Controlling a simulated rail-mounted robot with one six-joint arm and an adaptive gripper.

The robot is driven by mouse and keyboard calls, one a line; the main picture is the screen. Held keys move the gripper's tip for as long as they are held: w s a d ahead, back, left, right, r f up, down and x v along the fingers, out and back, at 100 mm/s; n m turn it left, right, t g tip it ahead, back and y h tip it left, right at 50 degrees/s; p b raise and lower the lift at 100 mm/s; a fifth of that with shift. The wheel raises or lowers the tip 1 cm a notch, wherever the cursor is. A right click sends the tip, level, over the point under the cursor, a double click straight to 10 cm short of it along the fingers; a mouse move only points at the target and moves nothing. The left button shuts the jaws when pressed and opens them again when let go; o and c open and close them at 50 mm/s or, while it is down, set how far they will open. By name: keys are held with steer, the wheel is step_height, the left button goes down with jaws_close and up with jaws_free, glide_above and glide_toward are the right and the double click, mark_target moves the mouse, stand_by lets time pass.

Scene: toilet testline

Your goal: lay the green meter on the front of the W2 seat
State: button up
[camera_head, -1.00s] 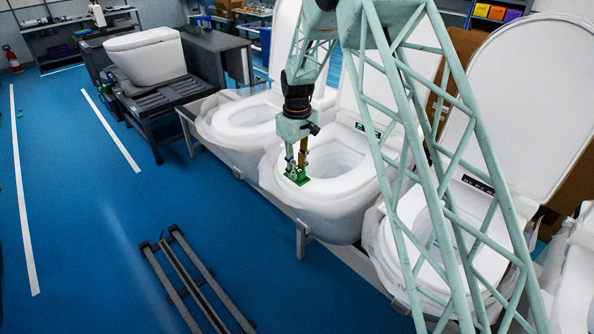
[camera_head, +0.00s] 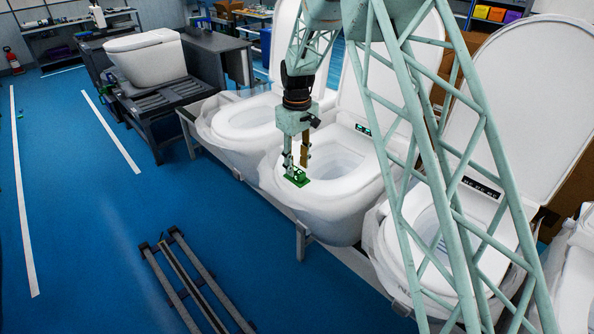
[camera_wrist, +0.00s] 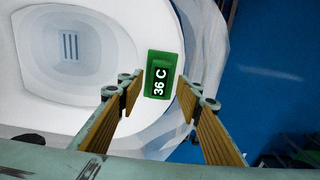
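The green meter (camera_head: 298,177), a small block with a dark "36 C" display, lies flat on the front of the white seat (camera_head: 345,187) of the middle toilet. In the wrist view the meter (camera_wrist: 162,78) rests on the seat rim (camera_wrist: 130,125), between the bowl opening and the outer edge. My gripper (camera_head: 296,165) is just above the meter, pointing down. In the wrist view my gripper (camera_wrist: 157,92) is open, one finger on each side of the meter with visible gaps. No W2 label is readable.
Another toilet (camera_head: 248,118) stands to the left and one (camera_head: 432,240) to the right, partly behind my arm's lattice. Their lids are raised. Plastic wrap (camera_wrist: 208,55) hangs around the bowl's outside. Blue floor (camera_head: 110,220) is open at the front left.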

mark_target(297, 171)
step_height(297, 171, up, 9)
stand_by(0.5)
stand_by(0.8)
